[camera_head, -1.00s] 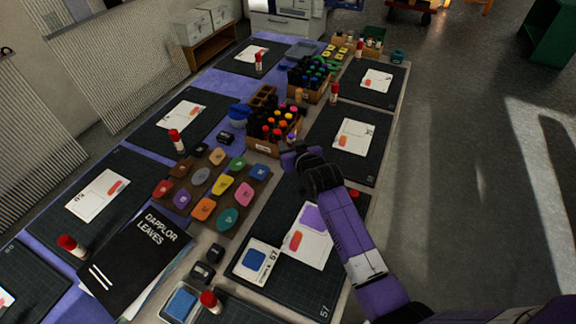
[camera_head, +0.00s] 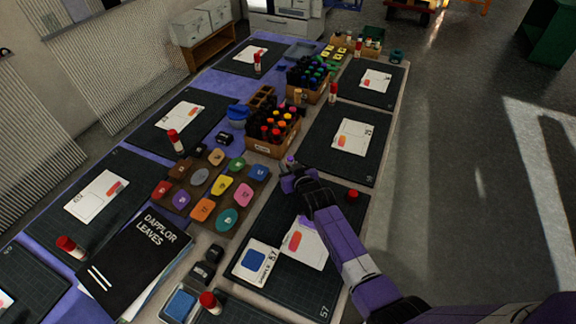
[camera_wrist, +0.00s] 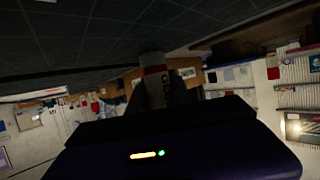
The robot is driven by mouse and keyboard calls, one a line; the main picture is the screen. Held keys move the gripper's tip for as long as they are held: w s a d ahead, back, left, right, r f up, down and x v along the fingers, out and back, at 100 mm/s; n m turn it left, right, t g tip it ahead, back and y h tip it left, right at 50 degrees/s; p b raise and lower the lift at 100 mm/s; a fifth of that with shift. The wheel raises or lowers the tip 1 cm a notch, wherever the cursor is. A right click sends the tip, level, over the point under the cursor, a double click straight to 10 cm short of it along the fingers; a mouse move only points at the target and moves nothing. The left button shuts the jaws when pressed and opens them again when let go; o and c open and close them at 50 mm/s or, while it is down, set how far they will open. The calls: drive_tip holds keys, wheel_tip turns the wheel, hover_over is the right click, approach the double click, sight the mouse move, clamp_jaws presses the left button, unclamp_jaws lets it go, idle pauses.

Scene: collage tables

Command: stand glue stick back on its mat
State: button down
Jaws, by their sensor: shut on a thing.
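My gripper (camera_head: 291,180) is over the far left corner of the near right cutting mat (camera_head: 322,281), marked 57. In the wrist view, it is shut on the glue stick (camera_wrist: 157,86), a pale cylinder with dark lettering and a reddish band. In the head view, my gripper mostly hides the stick; a small purple tip (camera_head: 290,160) shows just above the fingers and may be its end. A red cap-like piece (camera_head: 352,194) sits on the mat's right side. I cannot tell whether the stick touches the mat.
A card (camera_head: 305,248) and a blue-square card (camera_head: 255,262) lie on this mat. A wooden tray of coloured pieces (camera_head: 212,222) is to its left. A marker box (camera_head: 262,146) stands just behind my gripper. Other mats hold red-capped glue sticks (camera_head: 333,94).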

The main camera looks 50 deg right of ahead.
drive_tip(key=shift+s+a+f+b, duration=0.15)
drive_tip(key=shift+f+b, duration=0.4)
drive_tip(key=shift+f, duration=0.3)
drive_tip(key=c, duration=1.2)
unclamp_jaws()
drive_tip(key=shift+o, duration=0.2)
drive_tip(key=shift+r, duration=0.1)
